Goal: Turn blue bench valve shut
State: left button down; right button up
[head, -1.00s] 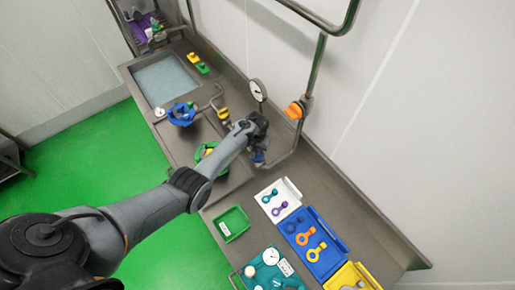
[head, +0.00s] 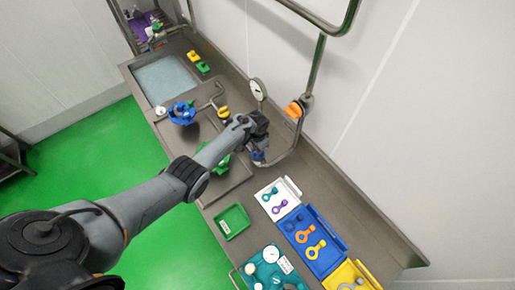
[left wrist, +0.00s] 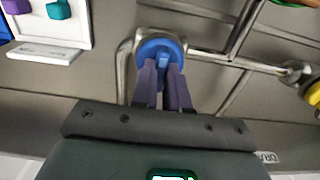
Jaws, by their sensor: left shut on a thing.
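The blue bench valve (left wrist: 160,47) shows in the left wrist view as a round blue knob with a raised grip bar, on a metal pipe. My left gripper (left wrist: 164,62) is shut on the blue valve's bar, its two dark fingers on either side of it. In the head view my left gripper (head: 259,146) reaches down to the blue valve (head: 258,156) beside the bench pipe; the wrist hides part of the valve. My right gripper is in neither view.
A yellow valve (head: 223,113), pressure gauge (head: 258,90) and orange valve (head: 293,110) stand close by. A blue clamp-like part (head: 182,113) sits to the left. A green bin (head: 232,222) and trays of coloured keys, including a blue tray (head: 327,262), lie nearer on the bench.

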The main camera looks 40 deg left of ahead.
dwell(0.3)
pick_arm(q)
jog(key=c, duration=1.1)
grip_release()
jog(key=shift+c, duration=0.2)
jog(key=shift+r, duration=0.1)
notch_tip(320, 180, up, 11)
jog(key=p, duration=0.2)
